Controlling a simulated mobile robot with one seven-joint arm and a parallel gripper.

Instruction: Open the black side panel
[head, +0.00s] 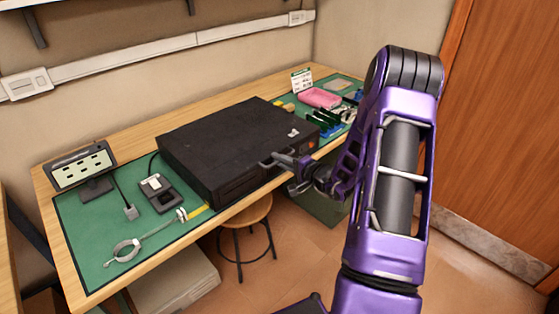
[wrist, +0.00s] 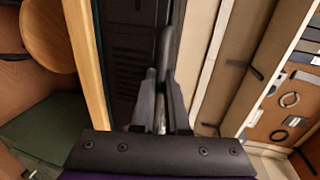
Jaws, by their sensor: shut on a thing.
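A black computer case lies flat on the green mat of the workbench. Its large top face, the black side panel (head: 222,133), looks closed and level. My gripper (head: 273,159) reaches in from the right to the case's front upper edge. Its fingers are shut at the panel's edge; the exact contact is hard to see. In the wrist view the two dark fingers (wrist: 158,75) stand close together against the black case (wrist: 127,55). Part of the case's front right side is hidden behind my gripper and arm.
A small display (head: 82,167), a black-and-grey device (head: 157,190) and a wrist strap (head: 125,250) lie left of the case. A pink item (head: 319,97) and several small parts are behind it. A stool (head: 246,214) stands below the bench's front edge.

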